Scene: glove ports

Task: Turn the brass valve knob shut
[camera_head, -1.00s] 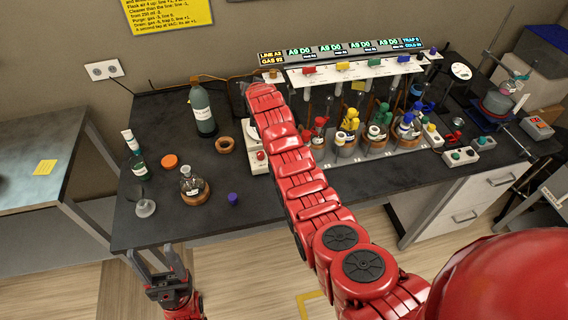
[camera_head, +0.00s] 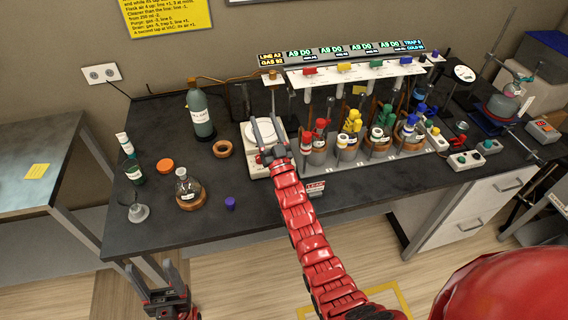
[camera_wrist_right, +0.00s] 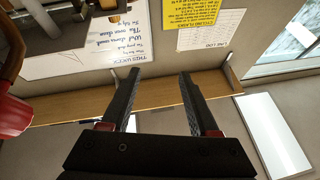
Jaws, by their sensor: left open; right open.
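A small brass-coloured knob (camera_head: 273,75) shows at the left end of the white rack of valves, below the lit line display; its turn position is too small to read. My right gripper (camera_head: 273,151) is in front of and below it, above the front of the white balance, clearly apart from the knob. In the right wrist view, the right gripper (camera_wrist_right: 161,100) is open, with nothing between its fingers. My left gripper (camera_head: 148,272) is open and empty in front of the bench's left front edge.
The white rack (camera_head: 350,72) carries coloured taps above several flasks. The white balance (camera_head: 262,134) is under my right gripper. The left front bench top is partly clear.

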